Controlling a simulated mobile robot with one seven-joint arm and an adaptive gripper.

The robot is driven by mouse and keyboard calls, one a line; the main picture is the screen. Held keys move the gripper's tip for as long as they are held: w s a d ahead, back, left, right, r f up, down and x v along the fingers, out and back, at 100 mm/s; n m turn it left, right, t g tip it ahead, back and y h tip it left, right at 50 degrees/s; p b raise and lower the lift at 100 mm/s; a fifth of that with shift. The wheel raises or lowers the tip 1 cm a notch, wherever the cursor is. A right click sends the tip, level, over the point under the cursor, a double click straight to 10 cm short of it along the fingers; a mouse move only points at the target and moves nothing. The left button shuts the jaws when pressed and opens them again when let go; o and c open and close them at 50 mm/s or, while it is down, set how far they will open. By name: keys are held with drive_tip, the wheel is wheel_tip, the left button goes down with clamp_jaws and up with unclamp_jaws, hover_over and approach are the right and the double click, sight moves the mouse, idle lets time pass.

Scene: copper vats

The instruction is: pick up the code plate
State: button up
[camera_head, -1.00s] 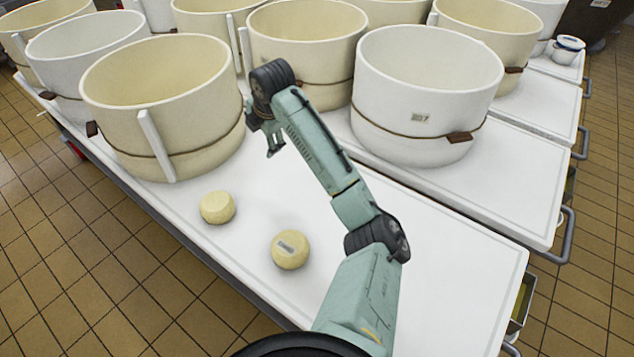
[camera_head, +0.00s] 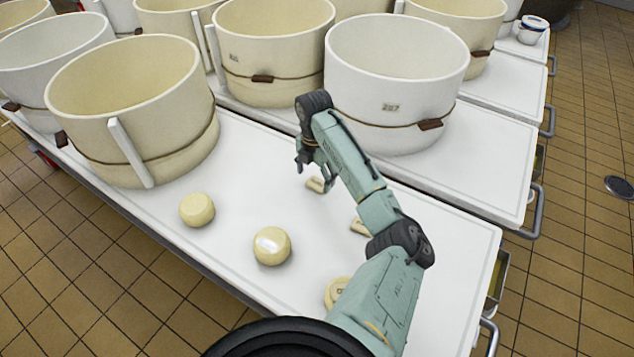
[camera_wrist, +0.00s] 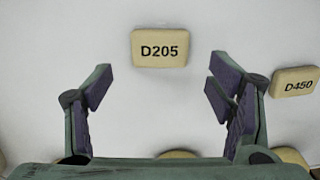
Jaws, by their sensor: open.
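A small cream plate marked D205 (camera_wrist: 160,48) lies on the white tabletop, ahead of and between my fingertips in the wrist view. A second cream plate marked D450 (camera_wrist: 295,82) lies to its right, outside my right finger. In the head view, one small plate (camera_head: 316,185) lies just right of and below my gripper (camera_head: 302,163), and another plate (camera_head: 359,226) is partly hidden by my arm. Their markings are too small to read there. My gripper (camera_wrist: 158,88) is open and empty, with nothing between its fingers.
Two round cream cheeses (camera_head: 197,209) (camera_head: 272,246) sit on the white table (camera_head: 225,285); a third round piece (camera_head: 337,292) is partly behind my arm. Large cream and white vats (camera_head: 396,85) (camera_head: 130,110) stand behind. Tiled floor surrounds the table.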

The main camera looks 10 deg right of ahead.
sight(314, 185)
wheel_tip(314, 185, down, 3)
drive_tip(key=shift+s+a+f, duration=0.1)
drive_tip(key=c, duration=1.2)
